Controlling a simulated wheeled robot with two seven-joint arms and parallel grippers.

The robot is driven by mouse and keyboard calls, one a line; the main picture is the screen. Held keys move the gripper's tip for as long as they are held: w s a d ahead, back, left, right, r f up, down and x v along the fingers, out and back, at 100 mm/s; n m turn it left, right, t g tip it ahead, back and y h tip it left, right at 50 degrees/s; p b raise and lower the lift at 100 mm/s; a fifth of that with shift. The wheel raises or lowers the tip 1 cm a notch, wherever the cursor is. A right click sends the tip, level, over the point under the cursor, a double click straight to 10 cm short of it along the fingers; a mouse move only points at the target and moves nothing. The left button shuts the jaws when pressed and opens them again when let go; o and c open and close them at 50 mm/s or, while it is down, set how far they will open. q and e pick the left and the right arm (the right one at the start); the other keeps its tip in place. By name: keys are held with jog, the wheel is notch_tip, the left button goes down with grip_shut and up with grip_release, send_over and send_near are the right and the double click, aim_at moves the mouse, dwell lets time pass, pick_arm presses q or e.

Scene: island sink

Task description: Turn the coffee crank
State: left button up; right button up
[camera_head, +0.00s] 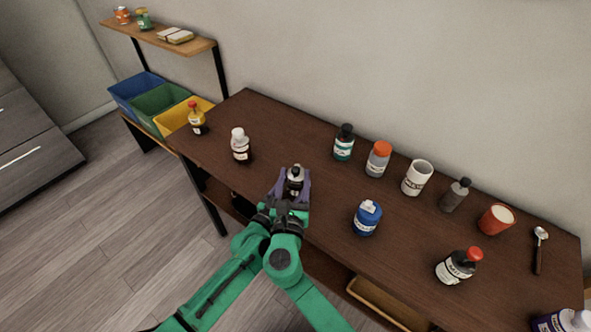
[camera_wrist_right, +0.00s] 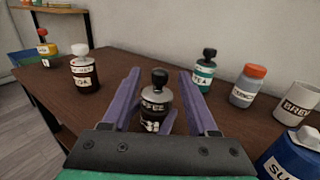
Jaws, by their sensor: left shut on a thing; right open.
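A grey coffee container (camera_head: 295,176) with a black knob on top stands upright near the front edge of the dark wooden table. In the right wrist view, the container (camera_wrist_right: 155,101) has a partly readable coffee label. My right gripper (camera_head: 291,187) is open, with its purple fingers on both sides of the container and apart from it in the right wrist view. My left gripper (camera_head: 266,216) is low beside the right one, mostly hidden, and shut on the container. A small purple piece shows by the container's lower side. No separate crank arm is clearly visible.
A white-capped bottle (camera_head: 240,147) stands left of the container. A blue sugar jar (camera_head: 367,217) stands to the right. A black-capped green-labelled bottle (camera_head: 344,142), an orange-lidded jar (camera_head: 378,158) and a white mug (camera_head: 417,178) stand behind.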

jog(key=s, duration=0.9)
jog(key=shift+s+a, duration=0.2)
jog(key=shift+a, duration=0.2)
